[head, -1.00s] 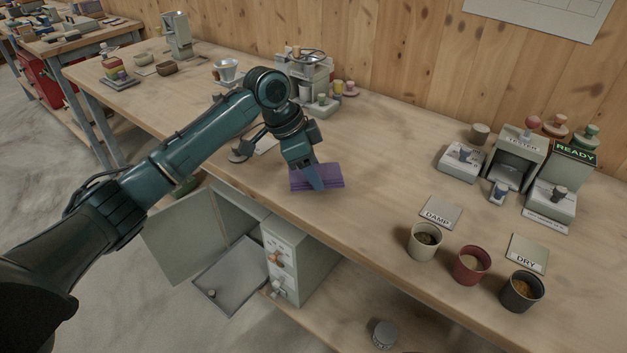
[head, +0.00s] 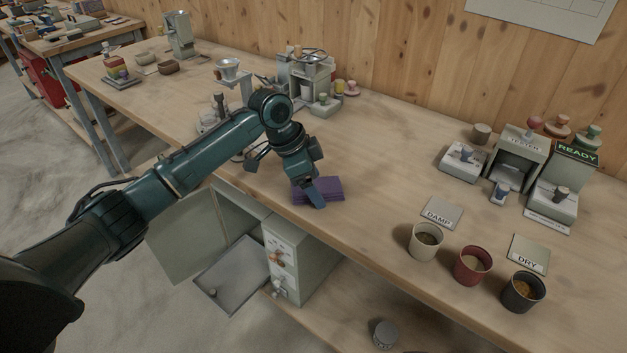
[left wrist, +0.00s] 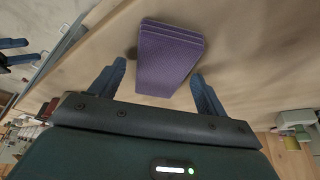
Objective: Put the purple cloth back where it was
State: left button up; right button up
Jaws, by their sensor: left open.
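The purple cloth (head: 325,188) lies folded flat on the wooden bench, near its front edge. My left gripper (head: 312,199) is over the front left part of the cloth in the head view and hides some of it. In the left wrist view the cloth (left wrist: 168,58) lies between and beyond the two blue fingers of the left gripper (left wrist: 158,85). The fingers are apart and open, with a gap on each side of the cloth. My right gripper is not seen.
Three cups stand at the right, the cream one (head: 425,242) nearest the cloth, by the DAMP card (head: 441,213). A tester (head: 519,160) stands behind them. A metal machine (head: 309,80) stands behind my arm. Below the bench is a grey cabinet (head: 297,262).

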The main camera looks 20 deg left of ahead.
pick_arm(q)
jog(key=v, duration=1.2)
jog(key=shift+r, duration=0.2)
jog(key=shift+s+f, duration=0.1)
